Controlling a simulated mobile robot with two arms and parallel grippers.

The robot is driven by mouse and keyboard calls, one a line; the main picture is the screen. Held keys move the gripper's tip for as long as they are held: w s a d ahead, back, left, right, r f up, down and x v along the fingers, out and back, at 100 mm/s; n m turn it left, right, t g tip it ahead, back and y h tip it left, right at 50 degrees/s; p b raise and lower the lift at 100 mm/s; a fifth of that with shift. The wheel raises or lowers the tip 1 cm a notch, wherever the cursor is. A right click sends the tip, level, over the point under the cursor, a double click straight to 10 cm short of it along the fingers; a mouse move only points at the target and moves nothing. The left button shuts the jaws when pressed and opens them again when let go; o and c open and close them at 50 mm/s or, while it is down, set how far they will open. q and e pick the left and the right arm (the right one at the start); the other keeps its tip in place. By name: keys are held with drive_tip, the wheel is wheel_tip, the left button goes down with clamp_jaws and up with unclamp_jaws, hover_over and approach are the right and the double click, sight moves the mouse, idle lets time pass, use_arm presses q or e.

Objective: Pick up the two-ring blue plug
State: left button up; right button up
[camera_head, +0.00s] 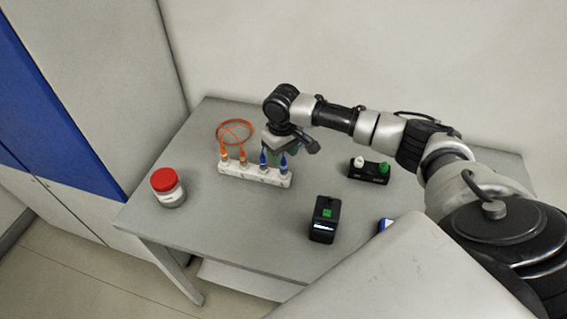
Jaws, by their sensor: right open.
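Two blue plugs, one on the left (263,159) and one on the right (284,164), stand upright in the right half of a white rack (255,175). Their rings are too small to count, so I cannot tell which one has two. My right gripper (276,156) points down from above, open, close over the blue plugs and partly hiding their upper parts. I cannot tell whether it touches either plug. My left gripper is not in view.
Two orange plugs (242,155) stand in the rack's left half, with a coiled orange cable (235,124) behind. A red-lidded jar (168,187) stands left. A black device (324,220) is at front, and a black holder (370,171) stands right. A blue-and-white item (384,225) is partly hidden.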

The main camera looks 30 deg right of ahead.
sight(284, 169)
drive_tip(key=f, duration=0.1)
drive_tip(key=f+p, duration=0.1)
drive_tip(key=f, duration=0.1)
drive_tip(key=f+p, duration=0.1)
drive_tip(key=shift+s+f, duration=0.2)
drive_tip(key=shift+s, duration=0.1)
drive_tip(key=shift+f, duration=0.35)
drive_tip(key=shift+c, duration=0.5)
clamp_jaws()
drive_tip(key=shift+r, duration=0.1)
